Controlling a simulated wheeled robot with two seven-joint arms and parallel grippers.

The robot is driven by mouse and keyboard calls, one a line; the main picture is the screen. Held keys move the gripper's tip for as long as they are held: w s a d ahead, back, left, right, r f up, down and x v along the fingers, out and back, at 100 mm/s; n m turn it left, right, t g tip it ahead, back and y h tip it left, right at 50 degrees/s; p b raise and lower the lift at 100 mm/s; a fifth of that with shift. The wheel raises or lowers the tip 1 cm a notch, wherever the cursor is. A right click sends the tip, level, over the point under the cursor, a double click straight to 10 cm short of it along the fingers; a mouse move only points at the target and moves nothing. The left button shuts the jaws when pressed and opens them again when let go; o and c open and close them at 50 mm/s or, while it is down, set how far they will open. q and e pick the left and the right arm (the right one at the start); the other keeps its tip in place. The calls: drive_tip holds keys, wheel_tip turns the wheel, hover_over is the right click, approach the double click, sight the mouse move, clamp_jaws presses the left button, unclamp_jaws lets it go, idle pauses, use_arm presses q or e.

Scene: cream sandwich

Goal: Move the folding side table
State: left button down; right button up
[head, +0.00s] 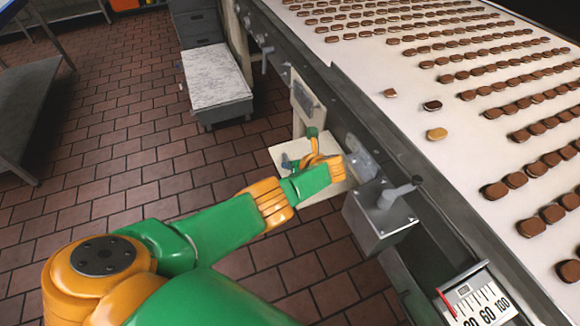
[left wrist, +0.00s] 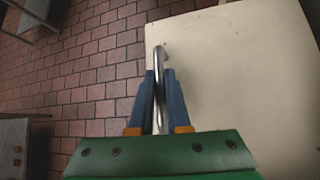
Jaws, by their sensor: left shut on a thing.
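The folding side table (head: 283,152) is a cream panel beside the conveyor's near side, in the middle of the head view, partly hidden by my left arm. In the left wrist view its cream panel (left wrist: 245,80) fills the right half. A thin curved metal handle (left wrist: 158,58) stands at the panel's left edge. My left gripper (head: 288,161) is at the panel's left part; its blue fingers (left wrist: 161,74) are closed around the handle. My right gripper is not in view.
The conveyor (head: 365,95) carries rows of brown biscuits and runs along the right. A grey control box (head: 380,222) with a lever and a dial scale (head: 478,305) are on its side. A grey cabinet (head: 215,85) stands behind. Brick-tiled floor (head: 120,150) is open on the left.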

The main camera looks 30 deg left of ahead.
use_arm(q)
drive_tip(key=shift+r, duration=0.1)
idle(0.3)
drive_tip(key=c, duration=0.9)
unclamp_jaws()
drive_tip(key=p+v, duration=0.5)
drive_tip(key=v, duration=0.1)
drive_tip(key=shift+d+r+p, duration=0.15)
drive_tip(key=shift+r+p, duration=0.25)
drive_tip(key=shift+s+d+r, duration=0.1)
drive_tip(key=shift+s+d, duration=0.1)
drive_tip(key=shift+d, duration=0.05)
drive_tip(key=shift+w, duration=0.1)
